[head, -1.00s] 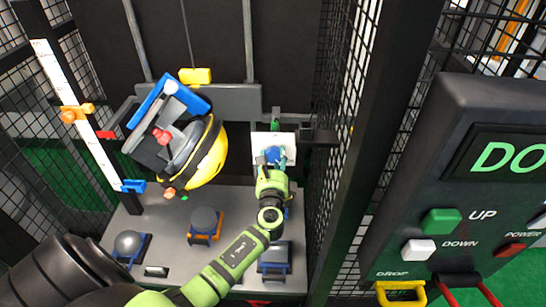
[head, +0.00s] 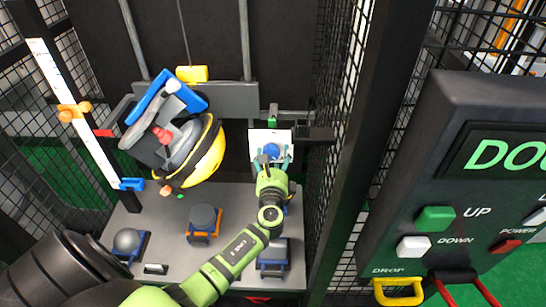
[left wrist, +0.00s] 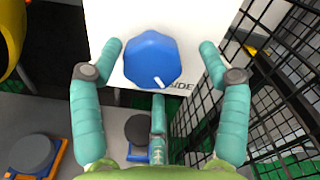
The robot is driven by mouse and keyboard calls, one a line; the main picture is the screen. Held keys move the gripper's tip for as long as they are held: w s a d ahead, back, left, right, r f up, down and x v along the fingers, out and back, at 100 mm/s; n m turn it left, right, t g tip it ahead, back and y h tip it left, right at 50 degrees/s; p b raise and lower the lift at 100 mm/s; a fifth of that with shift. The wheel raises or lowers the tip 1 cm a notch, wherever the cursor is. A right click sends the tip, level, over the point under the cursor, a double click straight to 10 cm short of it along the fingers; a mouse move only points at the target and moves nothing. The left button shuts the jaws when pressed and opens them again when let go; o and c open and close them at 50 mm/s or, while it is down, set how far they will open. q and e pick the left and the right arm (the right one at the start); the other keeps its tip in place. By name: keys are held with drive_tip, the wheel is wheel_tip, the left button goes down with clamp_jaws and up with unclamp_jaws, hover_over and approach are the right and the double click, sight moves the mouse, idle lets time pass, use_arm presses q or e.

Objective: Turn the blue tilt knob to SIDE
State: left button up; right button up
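The blue tilt knob (left wrist: 152,58) is on a white plate (left wrist: 108,22). Its white pointer mark faces down and right, toward the partly hidden label SIDE (left wrist: 182,86). In the head view the knob (head: 271,151) shows just beyond my left gripper (head: 272,160). My left gripper (left wrist: 161,52) is open, with one teal finger on each side of the knob and a gap visible to both. A third teal finger part lies below the knob. My right gripper is not in view.
A yellow and grey helmet-like assembly (head: 205,155) hangs left of the knob. A dark mesh wall (head: 337,100) stands close on the right, with a control panel (head: 450,110) beyond it. Several dark pads stand on the grey base (head: 180,262) below.

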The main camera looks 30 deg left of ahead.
use_arm(q)
drive_tip(key=shift+a, duration=0.1)
drive_tip(key=shift+s, duration=0.2)
drive_tip(key=v, duration=1.2)
drive_tip(key=shift+w, duration=0.15)
drive_tip(key=s+d+f+n+g+h, duration=0.1)
drive_tip(key=s+f+n+g+h, duration=0.2)
drive_tip(key=f, duration=0.7)
drive_tip(key=s+d+f+n+g+h, duration=0.15)
drive_tip(key=s+f, duration=0.35)
drive_tip(key=f, duration=0.6)
drive_tip(key=s+d+f+n+g+h, duration=0.15)
drive_tip(key=s+f+g, duration=0.3)
drive_tip(key=f, duration=0.55)
drive_tip(key=s+f+n+g+h, duration=0.1)
drive_tip(key=s+f+n, duration=0.3)
drive_tip(key=s, duration=0.5)
drive_tip(key=s+d+f+n+g+h, duration=0.1)
drive_tip(key=s+f+n+g, duration=0.1)
drive_tip(key=s+f+n, duration=0.3)
drive_tip(key=s+d+f+n+g+h, duration=0.1)
drive_tip(key=s+f+n, duration=0.3)
drive_tip(key=s, duration=0.8)
drive_tip(key=shift+s+d+f+g, duration=0.2)
drive_tip(key=shift+s+f+g, duration=0.2)
drive_tip(key=shift+f+g, duration=0.3)
